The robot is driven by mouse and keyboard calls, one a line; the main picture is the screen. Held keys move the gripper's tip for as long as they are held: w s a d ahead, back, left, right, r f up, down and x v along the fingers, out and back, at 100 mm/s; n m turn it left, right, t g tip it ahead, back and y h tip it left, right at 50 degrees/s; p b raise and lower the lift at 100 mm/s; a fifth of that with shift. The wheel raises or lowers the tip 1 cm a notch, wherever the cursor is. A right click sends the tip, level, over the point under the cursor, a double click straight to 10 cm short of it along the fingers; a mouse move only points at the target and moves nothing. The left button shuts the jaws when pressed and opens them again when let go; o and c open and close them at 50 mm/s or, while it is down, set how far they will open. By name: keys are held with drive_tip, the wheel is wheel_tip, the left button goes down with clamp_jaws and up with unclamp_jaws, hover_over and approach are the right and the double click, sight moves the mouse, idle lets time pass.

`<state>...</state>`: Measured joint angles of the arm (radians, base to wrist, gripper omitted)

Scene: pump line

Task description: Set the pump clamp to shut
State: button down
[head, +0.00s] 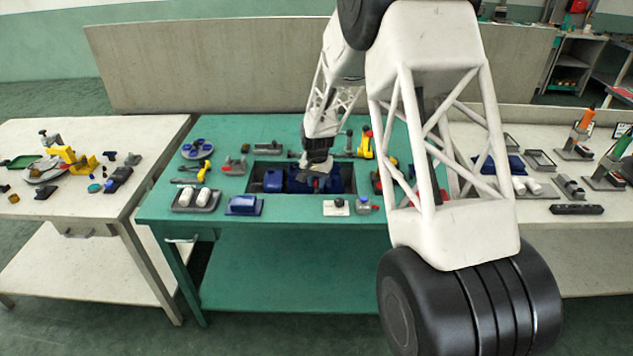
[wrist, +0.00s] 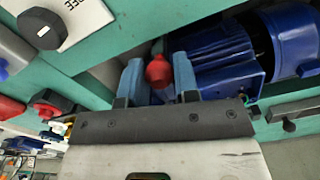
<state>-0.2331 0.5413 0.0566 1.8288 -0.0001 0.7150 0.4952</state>
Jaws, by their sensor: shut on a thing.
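The blue pump (head: 335,182) sits in a dark recess in the middle of the green table. Its ribbed blue body also shows in the wrist view (wrist: 222,48). A rounded red knob (wrist: 158,72) beside the pump seems to be the pump clamp's handle. My gripper (wrist: 159,78) has a finger on each side of the red knob and is shut on it. In the head view my gripper (head: 317,176) reaches down over the recess. The rest of the clamp is mostly hidden, so I cannot tell its setting.
The green table (head: 160,205) has small parts around the recess, including a blue block (head: 243,204) and a tray with white pieces (head: 196,199). A white plate with a black knob (wrist: 42,28) lies near my gripper. White tables stand on both sides.

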drive_tip(key=shift+w, duration=1.7)
drive_tip(key=c, duration=0.9)
unclamp_jaws()
drive_tip(key=shift+o, duration=0.2)
drive_tip(key=shift+r, duration=0.1)
wheel_tip(320, 180, up, 8)
